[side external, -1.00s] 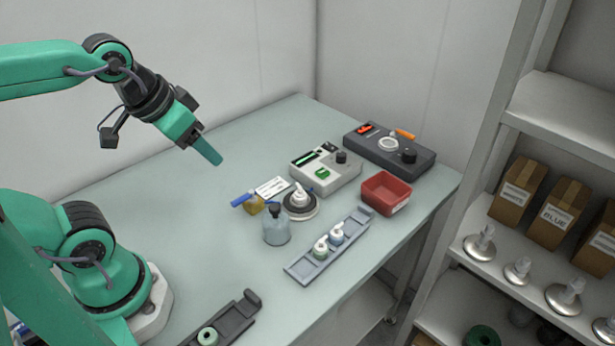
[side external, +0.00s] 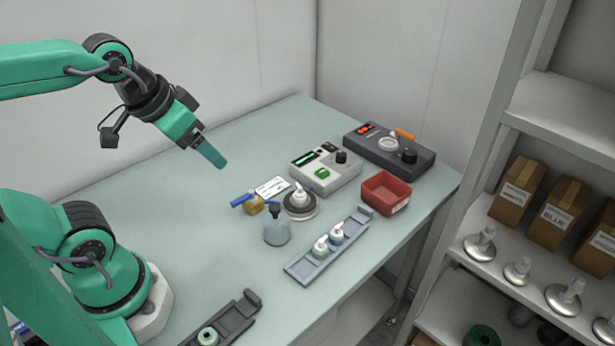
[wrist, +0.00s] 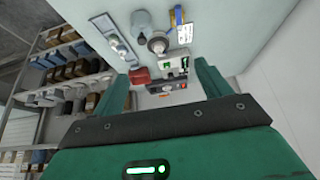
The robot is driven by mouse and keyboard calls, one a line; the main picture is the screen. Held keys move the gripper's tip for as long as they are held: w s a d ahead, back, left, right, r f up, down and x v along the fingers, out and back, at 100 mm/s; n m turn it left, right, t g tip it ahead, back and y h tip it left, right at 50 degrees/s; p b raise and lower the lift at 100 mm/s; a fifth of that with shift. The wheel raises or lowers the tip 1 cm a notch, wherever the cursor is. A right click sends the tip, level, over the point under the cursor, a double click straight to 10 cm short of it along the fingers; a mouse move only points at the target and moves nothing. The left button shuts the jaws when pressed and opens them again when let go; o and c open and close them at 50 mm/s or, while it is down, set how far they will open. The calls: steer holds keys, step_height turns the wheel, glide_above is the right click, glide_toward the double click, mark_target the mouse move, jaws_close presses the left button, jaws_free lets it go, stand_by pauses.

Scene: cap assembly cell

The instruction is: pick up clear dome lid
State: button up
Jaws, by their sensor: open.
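The clear dome lid (side external: 277,231) appears as a bluish see-through piece with a dark knob on top, standing upright on the bench left of the rail with small bottles. It also shows at the top of the wrist view (wrist: 141,21). My gripper (side external: 212,155) is in the air, up and left of the lid and well apart from it. In the wrist view my gripper (wrist: 162,85) has its two green fingers spread, with nothing held between them.
A round dark stand with a white top (side external: 300,203) is close right of the lid. The bottle rail (side external: 302,268), red bin (side external: 386,191) and two instrument boxes are farther right. The bench's left-middle is clear.

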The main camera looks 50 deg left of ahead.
steer(key=shift+w, duration=0.1)
steer(key=g, duration=0.5)
glide_above(275, 206)
steer(key=shift+n, duration=0.3)
step_height(275, 206, down, 12)
steer(key=shift+f, duration=0.2)
steer(key=shift+w+d+f+g, duration=0.15)
steer(key=shift+f+g, duration=0.15)
steer(key=shift+f, duration=0.3)
steer(key=shift+f, duration=0.1)
steer(key=shift+f, duration=1.2)
steer(key=shift+f, duration=2.55)
